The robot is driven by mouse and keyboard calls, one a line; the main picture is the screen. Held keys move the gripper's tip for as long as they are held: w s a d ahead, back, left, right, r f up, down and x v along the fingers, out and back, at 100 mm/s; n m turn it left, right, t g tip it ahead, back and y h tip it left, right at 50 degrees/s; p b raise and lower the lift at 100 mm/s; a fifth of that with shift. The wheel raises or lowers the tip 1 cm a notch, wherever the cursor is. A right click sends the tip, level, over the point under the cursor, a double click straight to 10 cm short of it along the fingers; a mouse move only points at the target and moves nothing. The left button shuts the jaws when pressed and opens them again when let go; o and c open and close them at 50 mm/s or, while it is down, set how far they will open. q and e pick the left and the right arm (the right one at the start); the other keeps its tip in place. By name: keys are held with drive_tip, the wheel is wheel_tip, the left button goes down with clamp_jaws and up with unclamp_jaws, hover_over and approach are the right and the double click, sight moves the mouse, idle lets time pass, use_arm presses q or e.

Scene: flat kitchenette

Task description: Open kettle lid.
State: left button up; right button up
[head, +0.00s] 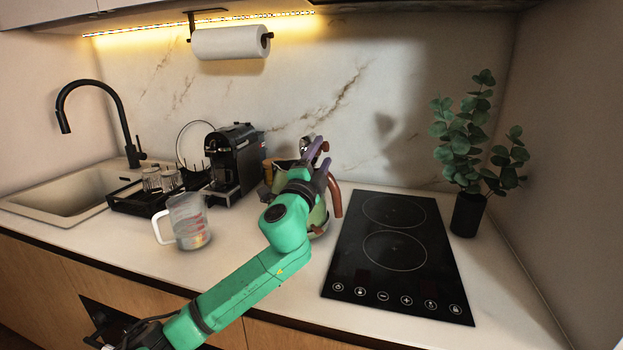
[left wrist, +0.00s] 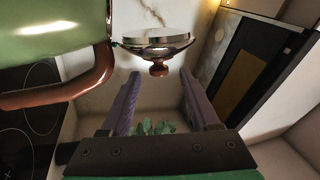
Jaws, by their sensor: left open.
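The kettle (head: 318,216) has a green body and a brown curved handle (head: 336,197), and stands left of the cooktop, partly hidden by my left arm. In the left wrist view its green side (left wrist: 50,30) and handle fill the upper left. The lid (left wrist: 155,42) is a shiny metal disc with a brown knob (left wrist: 158,69). It appears raised, standing up from the kettle's top. My left gripper (head: 320,148) is open at the kettle's top, its purple fingers (left wrist: 160,78) on either side of the knob, with gaps visible. My right gripper is out of view.
A black cooktop (head: 393,250) lies right of the kettle, with a potted plant (head: 468,212) beyond. A clear measuring jug (head: 187,222), a coffee machine (head: 233,160) and a rack with glasses (head: 150,198) stand to the left. The front counter is clear.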

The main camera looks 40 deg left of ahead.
use_arm(q)
drive_tip(key=b+v, duration=0.1)
drive_tip(key=v, duration=0.6)
drive_tip(key=shift+s+b, duration=0.25)
drive_tip(key=shift+b, duration=0.1)
